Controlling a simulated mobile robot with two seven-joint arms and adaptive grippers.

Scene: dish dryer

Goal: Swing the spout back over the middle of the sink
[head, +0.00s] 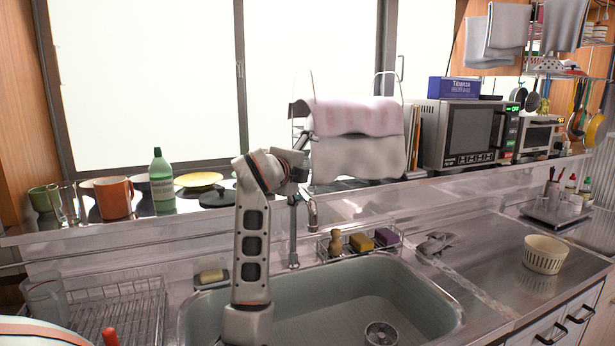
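The sink (372,300) is a grey-green basin with a round drain (381,334) at its bottom. A thin grey upright, apparently the tap (293,240), stands at the back rim, left of the sink's middle. Its spout (313,213) seems to be the short curved piece with its end turned down, right of the upright. My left arm rises across the sink's left part. My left gripper (292,178) is at the top of the upright, partly hidden by the wrist. I cannot tell whether it touches the spout or how its fingers stand. My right gripper is not in view.
A wire caddy (350,246) with a brush and sponges sits behind the sink. A white basket (545,254) stands on the right counter. A towel rack (303,108) stands on the ledge behind.

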